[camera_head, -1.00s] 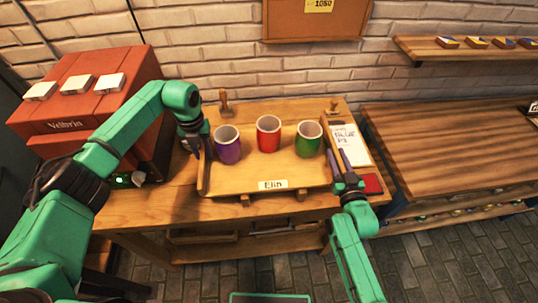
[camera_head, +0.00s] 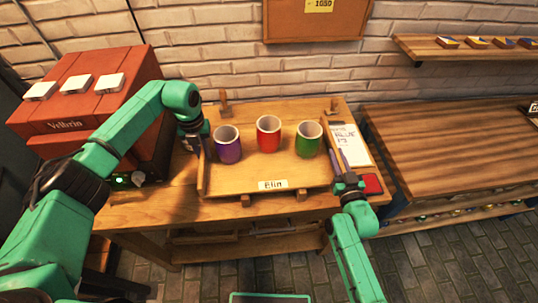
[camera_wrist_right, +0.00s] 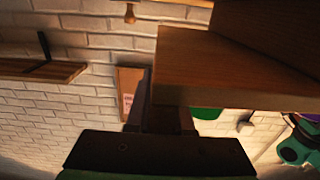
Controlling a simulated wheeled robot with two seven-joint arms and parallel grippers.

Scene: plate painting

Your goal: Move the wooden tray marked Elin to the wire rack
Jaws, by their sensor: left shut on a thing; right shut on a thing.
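The wooden tray marked Elin (camera_head: 232,184) lies on the workbench, its name label (camera_head: 273,185) on the front edge. A purple cup (camera_head: 228,146), a red cup (camera_head: 268,132) and a green cup (camera_head: 309,139) stand upright on it. My left gripper (camera_head: 197,146) is shut on the tray's left side. My right gripper (camera_head: 344,180) is shut on its right side. In the right wrist view, wood of the tray (camera_wrist_right: 230,75) sits at the right gripper's fingers (camera_wrist_right: 168,115). I cannot make out a wire rack with certainty.
A red-brown Vellerin machine (camera_head: 75,125) stands left of the tray. A paper card (camera_head: 349,146) and a red pad (camera_head: 372,183) lie right of it. A second wooden table (camera_head: 450,145) on the right has a clear top. A wall shelf (camera_head: 470,50) hangs above it.

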